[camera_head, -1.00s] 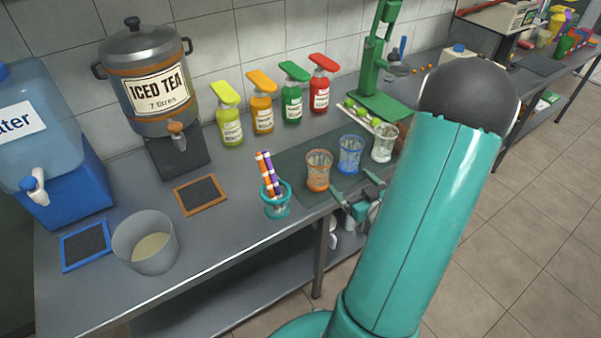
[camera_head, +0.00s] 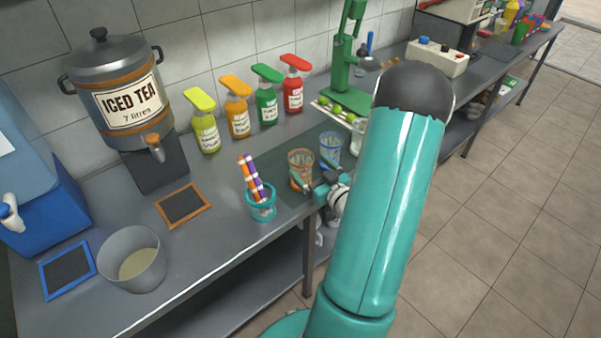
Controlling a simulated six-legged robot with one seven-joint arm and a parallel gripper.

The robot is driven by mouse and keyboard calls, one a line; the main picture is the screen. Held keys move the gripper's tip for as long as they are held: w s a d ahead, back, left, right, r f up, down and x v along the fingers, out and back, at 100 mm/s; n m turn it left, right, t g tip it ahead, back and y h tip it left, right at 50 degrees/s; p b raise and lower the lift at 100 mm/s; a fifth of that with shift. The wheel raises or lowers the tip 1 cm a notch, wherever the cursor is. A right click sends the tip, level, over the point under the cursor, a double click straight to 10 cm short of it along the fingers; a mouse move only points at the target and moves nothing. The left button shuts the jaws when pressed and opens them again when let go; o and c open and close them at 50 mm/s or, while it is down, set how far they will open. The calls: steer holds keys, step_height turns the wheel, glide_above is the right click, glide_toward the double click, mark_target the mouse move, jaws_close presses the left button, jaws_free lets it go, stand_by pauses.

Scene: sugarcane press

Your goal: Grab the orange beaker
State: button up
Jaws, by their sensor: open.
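The orange beaker (camera_head: 301,158) is a clear tumbler with an orange tint, standing upright on the dark mat on the counter. My gripper (camera_head: 313,173) is open and low at the front right of the orange beaker. One finger crosses in front of the beaker's lower part; the other reaches toward the gap between it and the blue beaker (camera_head: 330,146). I cannot tell whether either finger touches the glass. A clear beaker (camera_head: 357,138) stands behind the blue one, partly hidden by my arm.
A teal-rimmed cup (camera_head: 262,208) with orange and purple sticks stands just left of the orange beaker. Several syrup bottles (camera_head: 239,118) line the wall. A green press (camera_head: 347,85) and limes stand behind. The counter's front edge (camera_head: 232,262) runs close by.

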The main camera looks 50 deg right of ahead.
mark_target(295, 154)
steer(key=w, duration=0.3)
steer(key=w+d, duration=0.1)
steer(key=w, duration=0.1)
steer(key=shift+f, duration=0.1)
steer(key=c, duration=1.3)
